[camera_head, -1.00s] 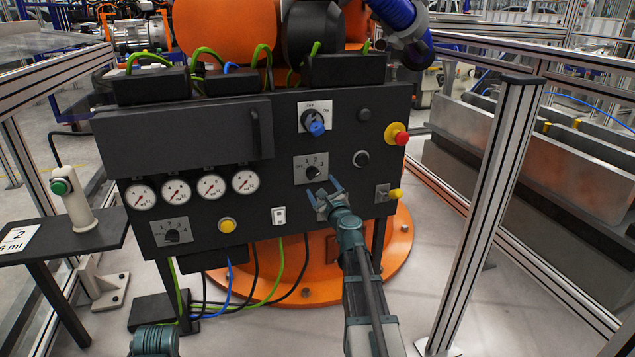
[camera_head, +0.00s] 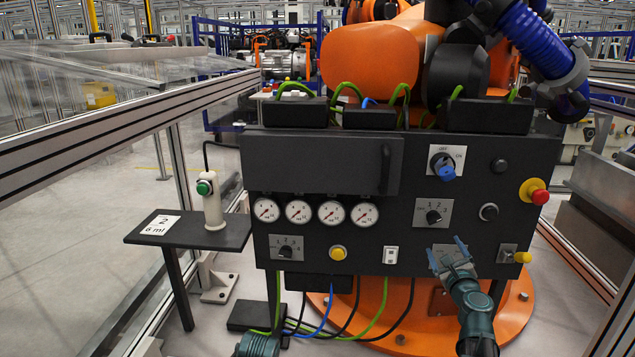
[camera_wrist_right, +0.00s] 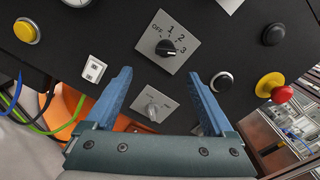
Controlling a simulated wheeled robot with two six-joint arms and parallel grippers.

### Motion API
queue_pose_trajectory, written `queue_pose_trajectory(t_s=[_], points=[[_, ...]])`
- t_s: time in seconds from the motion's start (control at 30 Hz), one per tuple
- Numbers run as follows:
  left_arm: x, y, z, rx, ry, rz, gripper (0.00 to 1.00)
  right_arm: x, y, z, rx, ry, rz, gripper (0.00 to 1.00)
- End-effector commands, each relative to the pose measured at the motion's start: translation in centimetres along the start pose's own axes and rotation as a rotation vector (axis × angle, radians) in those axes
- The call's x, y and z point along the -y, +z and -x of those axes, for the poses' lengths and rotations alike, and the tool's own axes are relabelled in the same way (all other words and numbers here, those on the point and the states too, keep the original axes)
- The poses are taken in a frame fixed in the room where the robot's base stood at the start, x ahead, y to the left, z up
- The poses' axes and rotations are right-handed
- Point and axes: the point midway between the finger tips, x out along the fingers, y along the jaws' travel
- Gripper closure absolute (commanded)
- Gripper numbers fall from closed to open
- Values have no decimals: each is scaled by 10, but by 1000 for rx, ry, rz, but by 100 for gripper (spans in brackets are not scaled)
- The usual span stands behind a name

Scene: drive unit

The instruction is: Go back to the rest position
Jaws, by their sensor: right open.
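My right gripper (camera_head: 452,252) is open and empty in front of the lower right part of the black control panel (camera_head: 345,228). In the right wrist view its two blue fingers (camera_wrist_right: 160,100) stand wide apart, with a rotary selector (camera_wrist_right: 168,47) ahead of them and a grey plate with a small knob (camera_wrist_right: 154,105) between them. The same selector (camera_head: 434,216) shows just above the gripper in the head view. Only a teal piece (camera_head: 257,345) of my left arm shows at the bottom edge; its gripper is out of view.
The panel carries a blue knob (camera_head: 446,172), a red emergency button (camera_head: 540,197), a yellow button (camera_head: 338,253) and several gauges (camera_head: 331,213). A small black table (camera_head: 180,240) with a green-button post (camera_head: 213,203) stands left. Fence rails flank the cell.

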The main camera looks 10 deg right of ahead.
Motion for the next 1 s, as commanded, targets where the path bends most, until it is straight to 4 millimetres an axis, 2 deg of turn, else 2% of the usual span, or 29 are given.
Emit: queue_pose_trajectory(t_s=[0.07,0.17,0.2,0.27,0.33,0.4,0.47,0.5,0.57,0.6,0.7,0.77,0.9,1.0], points=[[0,0,1,0,0,0,50,-26,13,-1,22,66,76,12],[0,0,3,0,0,0,50,-83,35,2,75,210,252,12],[0,0,4,0,0,1,50,-110,44,6,103,280,339,12],[1,0,5,0,0,1,50,-153,56,15,151,390,477,12],[1,0,6,0,-1,1,50,-201,66,30,214,519,641,12],[1,0,7,0,-1,1,50,-248,72,51,284,653,809,12],[1,1,9,1,-1,2,50,-286,73,73,351,770,959,12],[1,1,9,1,-1,2,50,-311,73,90,400,852,1060,12],[1,1,11,1,-1,2,50,-344,69,118,481,980,1220,12],[2,1,12,1,-1,2,50,-364,64,140,540,1071,1332,12],[2,1,14,1,-2,3,50,-400,48,195,694,1302,1609,12],[2,1,15,1,-2,3,50,-409,36,223,774,1426,1752,12],[2,1,17,1,-2,3,50,-411,16,271,922,1671,2010,12],[2,1,19,1,-2,4,50,-403,7,297,1003,1826,2155,12]])
